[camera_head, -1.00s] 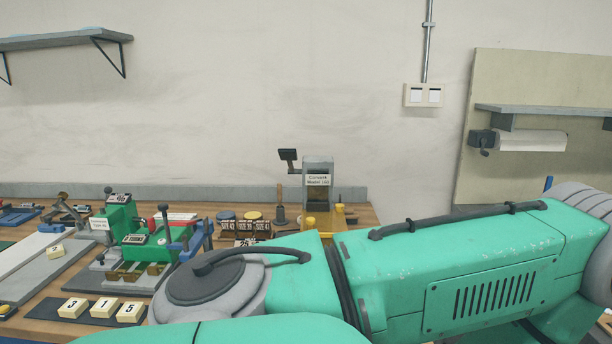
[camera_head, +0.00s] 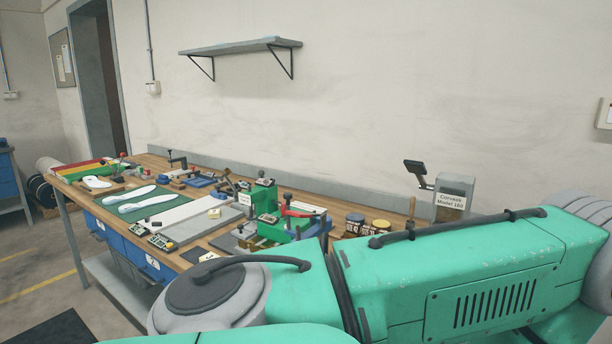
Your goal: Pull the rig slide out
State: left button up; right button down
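A green rig (camera_head: 263,197) with a white label and a red-handled part (camera_head: 290,209) stands on the workbench near the centre of the view. A grey plate (camera_head: 203,223) lies left of it. I cannot tell which part is the rig slide; the rig's lower front is partly hidden behind my teal arm. That arm crosses the foreground from the right. Neither gripper shows.
The wooden workbench (camera_head: 155,160) runs along the wall, with white insoles (camera_head: 148,203) on a green mat. Small jars (camera_head: 355,222) and a grey machine labelled Convack Model 160 (camera_head: 453,185) stand to the right. Open floor (camera_head: 35,265) lies at the left.

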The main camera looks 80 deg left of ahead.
aim_at(245, 231)
jog(key=i+u, duration=0.1)
jog(key=u, duration=0.35)
jog(key=l+u, duration=0.15)
jog(key=u, duration=0.25)
jog(key=i+l+u, duration=0.1)
jog(key=u, duration=0.35)
jog(key=i+l+u, duration=0.1)
jog(key=u, duration=0.35)
jog(key=l+u, duration=0.2)
jog(key=u, duration=0.2)
